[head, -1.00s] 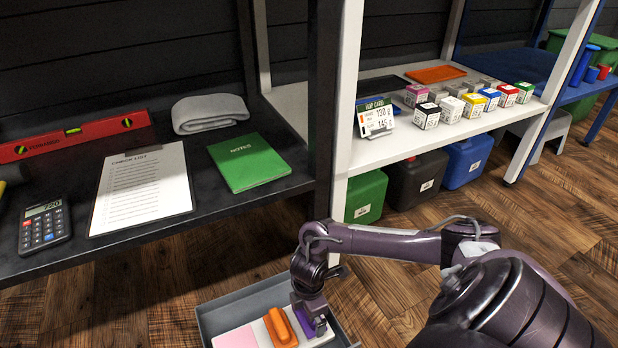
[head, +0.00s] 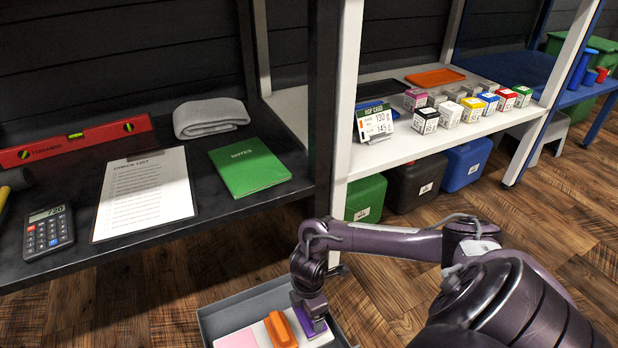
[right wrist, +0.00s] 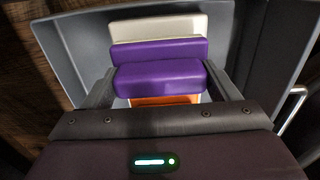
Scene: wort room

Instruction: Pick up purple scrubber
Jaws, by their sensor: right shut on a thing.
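The purple scrubber (head: 314,328) is in a grey tray (head: 213,322) on the floor side of the dark bench. In the right wrist view the purple scrubber (right wrist: 158,76) sits between the two fingers of my right gripper (right wrist: 160,88), which is shut on it from both sides. In the head view my right gripper (head: 312,306) points down into the tray; its fingertips are hard to make out. I cannot tell whether the scrubber is clear of the tray floor. My left gripper is not in view.
An orange scrubber (head: 281,329) lies close to the left of the purple one, with a pink pad (head: 238,339) further left. The dark bench (head: 250,215) and white shelf post (head: 343,150) stand close behind.

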